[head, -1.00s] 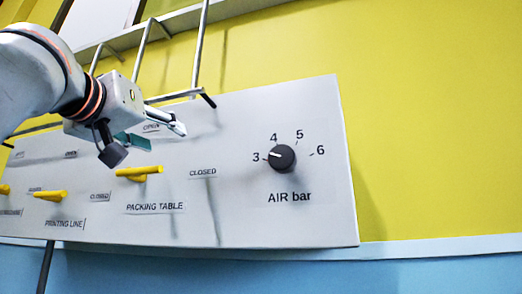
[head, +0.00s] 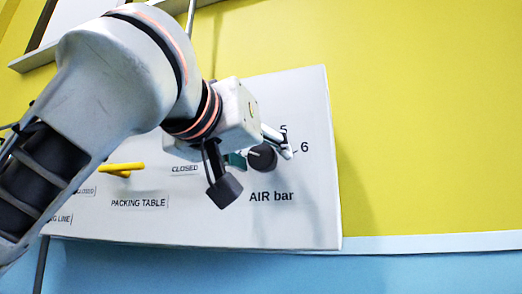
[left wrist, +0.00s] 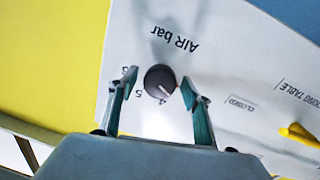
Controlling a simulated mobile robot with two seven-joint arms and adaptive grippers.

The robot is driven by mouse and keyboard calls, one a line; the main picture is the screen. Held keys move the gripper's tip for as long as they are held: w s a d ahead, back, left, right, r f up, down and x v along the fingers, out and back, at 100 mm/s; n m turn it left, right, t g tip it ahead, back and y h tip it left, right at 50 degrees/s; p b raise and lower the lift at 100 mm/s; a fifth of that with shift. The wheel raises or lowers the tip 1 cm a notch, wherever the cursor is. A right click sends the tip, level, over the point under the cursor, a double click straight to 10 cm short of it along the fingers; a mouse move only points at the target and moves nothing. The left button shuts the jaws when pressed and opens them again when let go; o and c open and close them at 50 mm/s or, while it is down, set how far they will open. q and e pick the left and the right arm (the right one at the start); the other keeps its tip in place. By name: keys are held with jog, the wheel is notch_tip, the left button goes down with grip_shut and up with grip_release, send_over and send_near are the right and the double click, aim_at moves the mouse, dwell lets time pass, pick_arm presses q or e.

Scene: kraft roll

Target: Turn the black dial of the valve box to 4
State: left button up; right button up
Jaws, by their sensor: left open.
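The black dial (head: 262,157) is on the right part of the white valve box panel, above the words AIR bar. My left gripper (head: 264,154) is in front of it, partly covering the scale; 5 and 6 still show. In the left wrist view the dial (left wrist: 160,79) lies between the two open fingers (left wrist: 159,81), which show on either side of it. I see no clear grip on it. There the scale is upside down, and the dial's white mark points down and right, to the side of 4 away from 5. The 3 is hidden. My right gripper is not in view.
The yellow wall to the right is clear.

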pick_arm(q)
jog(key=shift+w+d, duration=0.15)
jog(key=shift+w, duration=0.2)
jog(key=c, duration=1.1)
jog(key=shift+m, duration=0.3)
jog(key=m, duration=0.3)
jog(key=shift+r, duration=0.1)
jog(key=m+p, duration=0.1)
jog(key=m, duration=0.3)
jog(key=shift+m+y, duration=0.3)
jog(key=shift+m, duration=0.1)
